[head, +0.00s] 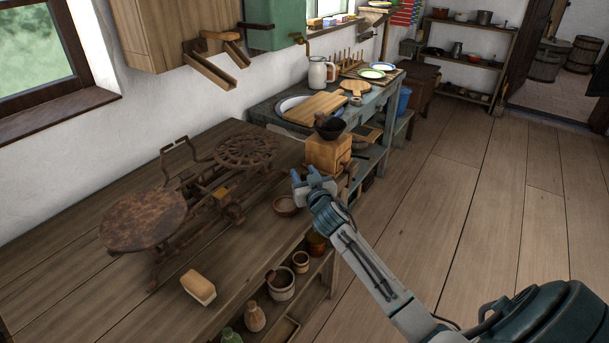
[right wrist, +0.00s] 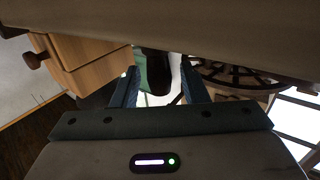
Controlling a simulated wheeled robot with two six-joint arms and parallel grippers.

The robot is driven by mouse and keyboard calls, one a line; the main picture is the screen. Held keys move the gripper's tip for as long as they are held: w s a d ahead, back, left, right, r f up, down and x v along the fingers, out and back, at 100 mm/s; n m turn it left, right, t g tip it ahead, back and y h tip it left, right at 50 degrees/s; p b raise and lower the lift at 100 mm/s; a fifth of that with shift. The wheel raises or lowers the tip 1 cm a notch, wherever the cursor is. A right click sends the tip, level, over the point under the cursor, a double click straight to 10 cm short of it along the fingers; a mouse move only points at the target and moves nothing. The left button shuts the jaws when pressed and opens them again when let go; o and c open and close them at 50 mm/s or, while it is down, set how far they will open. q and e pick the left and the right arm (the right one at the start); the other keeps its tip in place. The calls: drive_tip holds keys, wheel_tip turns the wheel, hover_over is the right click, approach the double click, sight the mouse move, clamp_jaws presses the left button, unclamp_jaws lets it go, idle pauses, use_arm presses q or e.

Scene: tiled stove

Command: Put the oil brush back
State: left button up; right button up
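I cannot pick out the oil brush with certainty. My right gripper (head: 300,180) is at the table's front right edge in the head view, beside the wooden grinder box and above a small brown bowl (head: 287,205). In the right wrist view its two fingers (right wrist: 160,88) are apart. A dark rounded thing (right wrist: 155,72) shows between or behind them; I cannot tell what it is or whether they touch it. A pot (head: 281,286) on the shelf below has a dark thing sticking up in it, too small to name. My left gripper is not in view.
The wooden grinder (head: 328,152) stands close to the right gripper; its box also shows in the right wrist view (right wrist: 90,68). A rusty scale (head: 140,220) fills the table's middle. A pale block (head: 198,287) lies in front. Open floor (head: 470,220) is on the right.

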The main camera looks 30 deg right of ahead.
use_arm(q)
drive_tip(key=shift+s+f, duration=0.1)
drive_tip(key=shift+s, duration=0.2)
